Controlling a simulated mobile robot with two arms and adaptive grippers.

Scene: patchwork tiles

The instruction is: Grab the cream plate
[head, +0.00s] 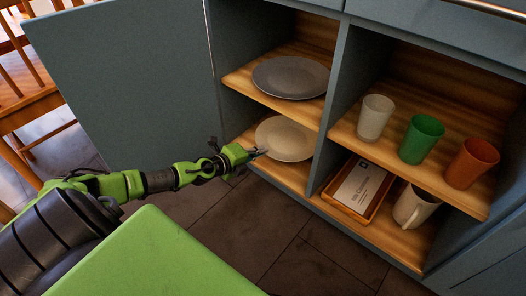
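The cream plate (288,139) lies on the lower left shelf of an open grey-blue cabinet. My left gripper (257,153) is at the plate's left edge, with its fingertips at or very near the rim. The fingers are small and dark here, and I cannot tell whether they are closed on the rim. My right gripper is not in view.
A grey plate (290,77) lies on the shelf above. To the right are a white cup (375,118), a green cup (421,139), an orange cup (471,163), a mug (411,208) and a wooden tray (345,207). The open cabinet door (125,80) stands left.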

